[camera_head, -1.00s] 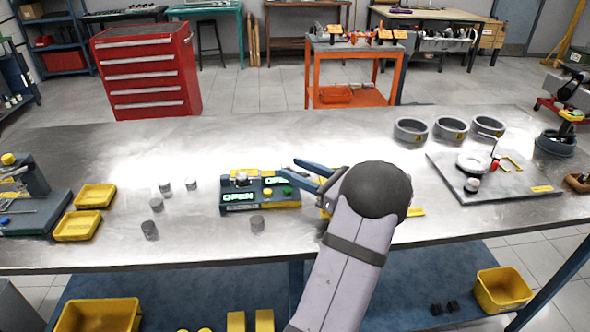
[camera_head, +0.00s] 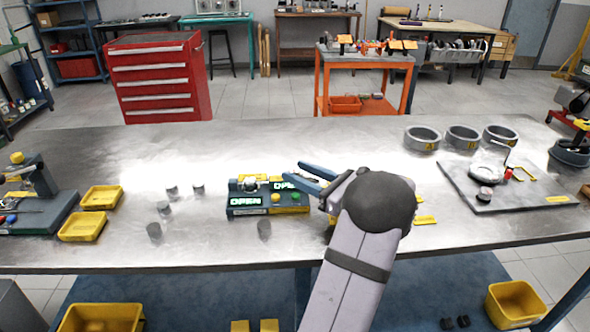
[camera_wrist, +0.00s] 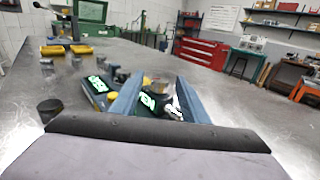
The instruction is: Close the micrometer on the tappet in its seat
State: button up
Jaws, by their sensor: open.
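The micrometer station (camera_head: 268,208) is a dark block near the middle of the bench. Two lit displays on it show green lettering; the front one reads OPEN. It has a yellow knob (camera_head: 275,198) and a green one (camera_head: 296,196). A small metal piece, which looks like the tappet (camera_head: 250,184), sits upright on its left part. My gripper (camera_head: 294,171) is open and empty, its blue fingers pointing left just behind and above the station's right end. In the wrist view, the station (camera_wrist: 97,87) shows between and left of the fingers (camera_wrist: 160,76).
Several loose metal cylinders (camera_head: 154,231) stand left of the station, and one (camera_head: 264,228) stands in front of it. Two yellow trays (camera_head: 82,228) lie further left. Three grey rings (camera_head: 462,138) and a grey plate (camera_head: 515,190) are on the right. The bench behind is clear.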

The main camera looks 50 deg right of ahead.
jog(key=shift+w, duration=1)
grip_shut()
jog(key=shift+n+y+p, duration=0.35)
jog(key=shift+n+y, duration=0.05)
jog(key=shift+y, duration=0.2)
jog(key=shift+n+g+y+p, duration=0.6)
jog(key=shift+n+y+p, duration=0.5)
jog(key=shift+y, duration=1)
jog(key=shift+n+g+y+p, duration=0.4)
jog(key=shift+n+g+y, duration=0.4)
jog(key=shift+n+y, duration=0.7)
jog(key=shift+n+g+y+p, duration=0.45)
jog(key=shift+n+g+y, duration=0.35)
jog(key=shift+y, duration=0.4)
